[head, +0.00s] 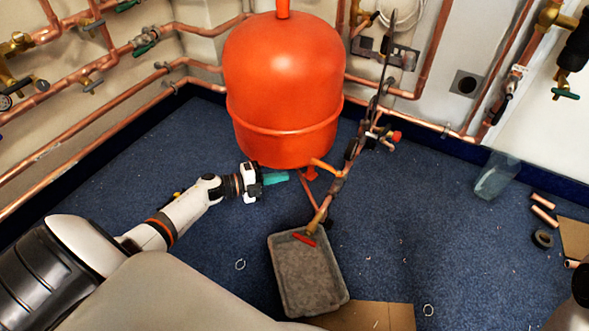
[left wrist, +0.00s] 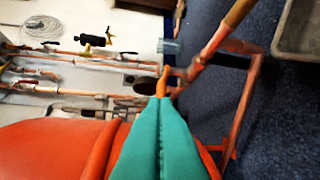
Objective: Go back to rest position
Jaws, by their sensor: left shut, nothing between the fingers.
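My left gripper (head: 275,178) reaches in from the left in the head view, just below and in front of the red tank (head: 284,90). Its teal fingers are shut together with nothing between them. In the left wrist view the shut teal fingers (left wrist: 160,140) point up the picture, in front of the red tank (left wrist: 60,150). My right gripper does not show; only a small dark and white part of my right side is at the right edge of the head view.
A grey tray (head: 309,281) stands on the blue floor under a copper pipe with a red-handled valve (head: 304,239). Copper pipes with valves line the walls. A clear container (head: 496,176), pipe pieces (head: 543,215) and a black ring (head: 543,239) lie at right. Floor between is mostly clear.

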